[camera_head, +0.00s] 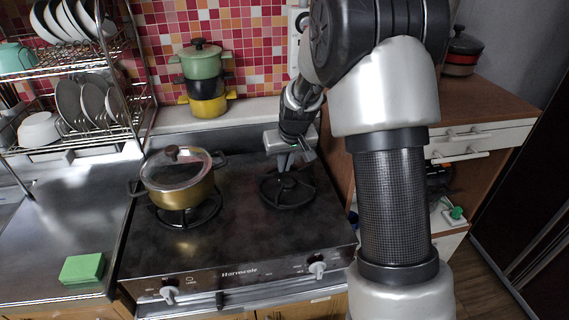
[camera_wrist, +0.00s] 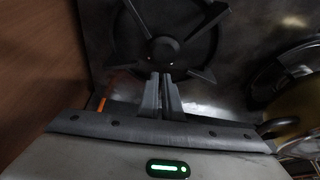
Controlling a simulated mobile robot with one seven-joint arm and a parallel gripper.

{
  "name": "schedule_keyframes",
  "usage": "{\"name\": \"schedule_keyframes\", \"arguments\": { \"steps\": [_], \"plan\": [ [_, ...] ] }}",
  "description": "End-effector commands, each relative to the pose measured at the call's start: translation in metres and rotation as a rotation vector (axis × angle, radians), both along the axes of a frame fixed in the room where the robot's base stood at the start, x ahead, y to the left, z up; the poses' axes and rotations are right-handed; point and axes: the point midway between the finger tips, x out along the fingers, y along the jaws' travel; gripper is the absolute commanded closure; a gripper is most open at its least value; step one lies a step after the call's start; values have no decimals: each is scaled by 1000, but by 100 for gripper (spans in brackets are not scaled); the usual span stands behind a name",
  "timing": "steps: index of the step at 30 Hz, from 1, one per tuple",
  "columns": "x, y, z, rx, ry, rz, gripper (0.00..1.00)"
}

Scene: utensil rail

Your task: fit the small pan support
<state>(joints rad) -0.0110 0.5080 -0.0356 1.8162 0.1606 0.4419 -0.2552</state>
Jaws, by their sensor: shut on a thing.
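The small pan support (camera_head: 287,189) is a dark ring with inward prongs at the right burner of the stove (camera_head: 240,235). In the wrist view the pan support (camera_wrist: 205,22) fills the top middle, around the round burner cap (camera_wrist: 164,50). My gripper (camera_head: 285,168) points down at the pan support's far side. In the wrist view my gripper's fingers (camera_wrist: 164,82) are close together, shut on the pan support where its edge meets them. The held part is hidden between the fingers. I cannot tell whether the support rests fully on the stove.
A gold pot with a glass lid (camera_head: 178,178) stands on the left burner. Stacked pots (camera_head: 203,80) stand on the ledge behind. A green sponge (camera_head: 82,268) lies on the left counter. A wooden cabinet (camera_head: 480,105) stands to the right. The stove's front middle is clear.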

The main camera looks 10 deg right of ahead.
Motion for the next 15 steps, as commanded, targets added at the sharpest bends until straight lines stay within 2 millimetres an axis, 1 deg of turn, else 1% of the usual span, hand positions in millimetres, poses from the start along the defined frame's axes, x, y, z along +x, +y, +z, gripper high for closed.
{"name": "schedule_keyframes", "arguments": {
  "steps": [15],
  "plan": [
    [0,0,-11,0,-1,0,100]
  ]
}}
